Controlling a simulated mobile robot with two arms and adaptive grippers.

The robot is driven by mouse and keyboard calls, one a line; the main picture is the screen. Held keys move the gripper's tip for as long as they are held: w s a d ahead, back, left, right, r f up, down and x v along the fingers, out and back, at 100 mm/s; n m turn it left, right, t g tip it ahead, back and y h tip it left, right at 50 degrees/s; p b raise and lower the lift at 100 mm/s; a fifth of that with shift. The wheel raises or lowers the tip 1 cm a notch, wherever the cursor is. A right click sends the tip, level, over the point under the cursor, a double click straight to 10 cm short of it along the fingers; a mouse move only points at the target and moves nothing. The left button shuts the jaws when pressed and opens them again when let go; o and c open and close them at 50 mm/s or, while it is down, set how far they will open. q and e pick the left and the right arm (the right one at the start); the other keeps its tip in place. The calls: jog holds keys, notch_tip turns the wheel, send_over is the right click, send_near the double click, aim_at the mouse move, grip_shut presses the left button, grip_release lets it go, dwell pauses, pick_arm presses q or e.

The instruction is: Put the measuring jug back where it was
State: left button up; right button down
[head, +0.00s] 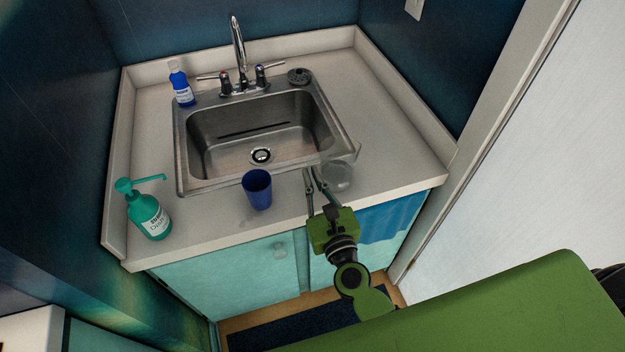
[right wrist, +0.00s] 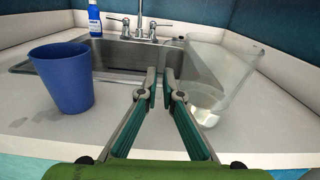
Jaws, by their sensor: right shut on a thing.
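The clear measuring jug (head: 338,176) is at the front right of the sink, over the counter. It also shows in the right wrist view (right wrist: 218,75), just right of my fingers and leaning a little there. My right gripper (head: 310,173) is shut on the jug at its left side. The held part, seemingly the handle, is hard to make out between the fingertips (right wrist: 160,80). I cannot tell whether the jug's base touches the counter. My left gripper is not in view.
A blue cup (head: 257,190) stands on the counter (head: 205,212) left of my gripper. The counter right of the sink is clear.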

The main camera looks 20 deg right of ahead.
jog(key=shift+r, duration=0.15)
jog(key=shift+f, duration=0.2)
jog(key=c, duration=2.2)
grip_release()
jog(key=shift+r, duration=0.25)
jog(key=s+b, duration=0.3)
jog(key=s, duration=0.9)
jog(key=shift+d+f+b, duration=0.1)
jog(key=shift+b, duration=0.3)
